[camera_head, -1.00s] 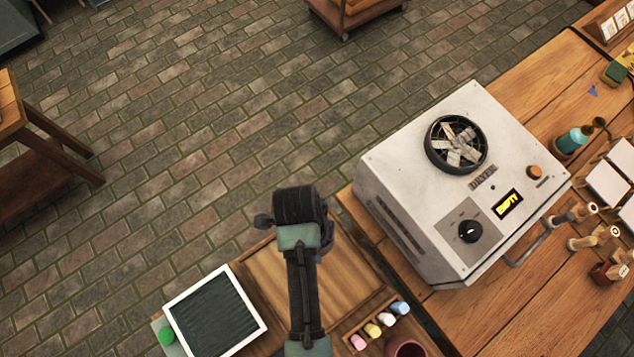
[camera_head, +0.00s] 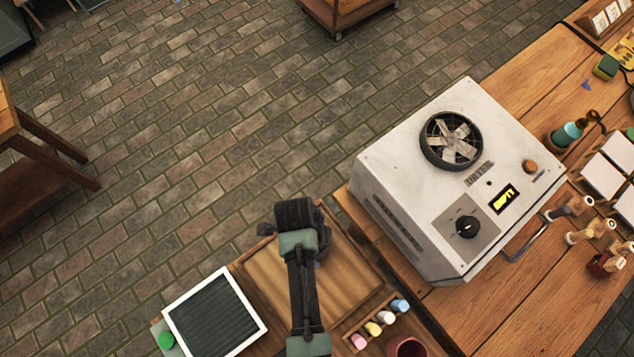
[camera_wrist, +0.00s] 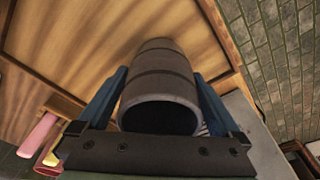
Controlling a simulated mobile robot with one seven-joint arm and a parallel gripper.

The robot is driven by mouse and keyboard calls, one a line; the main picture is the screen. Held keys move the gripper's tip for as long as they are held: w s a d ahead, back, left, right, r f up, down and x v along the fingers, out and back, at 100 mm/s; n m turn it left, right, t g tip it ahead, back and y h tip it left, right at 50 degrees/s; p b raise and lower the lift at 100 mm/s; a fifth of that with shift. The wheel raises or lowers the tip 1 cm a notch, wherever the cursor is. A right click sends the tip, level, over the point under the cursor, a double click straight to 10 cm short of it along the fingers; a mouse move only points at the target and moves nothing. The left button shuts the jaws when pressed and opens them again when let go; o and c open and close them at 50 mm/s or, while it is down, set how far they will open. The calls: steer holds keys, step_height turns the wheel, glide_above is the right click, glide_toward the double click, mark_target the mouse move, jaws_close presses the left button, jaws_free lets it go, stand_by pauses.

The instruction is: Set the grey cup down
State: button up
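The grey cup (camera_wrist: 160,88) is in the wrist view, its dark open mouth toward the camera and its body pointing away over a wooden surface. My gripper (camera_wrist: 160,80) has a blue finger on each side of it, both seeming to touch its walls. Whether the cup's base touches the wood cannot be told. In the head view my arm covers the gripper and the cup, above the wooden tray-like board (camera_head: 352,262).
Colored chalk-like sticks (camera_head: 372,328) lie in a slot right of my arm, near a dark red round pot (camera_head: 405,347). A white-framed dark panel (camera_head: 215,315) lies left. A large white dryer (camera_head: 400,200) stands right. Bare wood lies around my arm.

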step_height(320, 180, up, 12)
steer(key=a, duration=0.2)
steer(key=w+r+n+t+y, duration=0.1)
steer(key=w+r+n+t, duration=0.6)
steer(key=w+r, duration=1)
steer(key=w+r+n+t, duration=0.2)
steer(key=w+r+t, duration=0.15)
steer(key=r, duration=0.45)
steer(key=w+r+n+t, duration=0.15)
steer(key=r+t, duration=0.25)
steer(key=r, duration=0.4)
step_height(320, 180, up, 16)
steer(key=n+t, duration=0.4)
steer(key=t, duration=0.1)
steer(key=s+r+n+t, duration=0.2)
steer(key=s+r+t, duration=0.2)
steer(key=r, duration=0.5)
steer(key=s+d+r+n+t, duration=0.1)
steer(key=s+r+n+t, duration=0.2)
steer(key=s+r, duration=0.5)
steer(key=shift+s+d+r+t+y, duration=0.15)
steer(key=shift+d+r+t+y, duration=0.2)
steer(key=shift+r+t, duration=0.35)
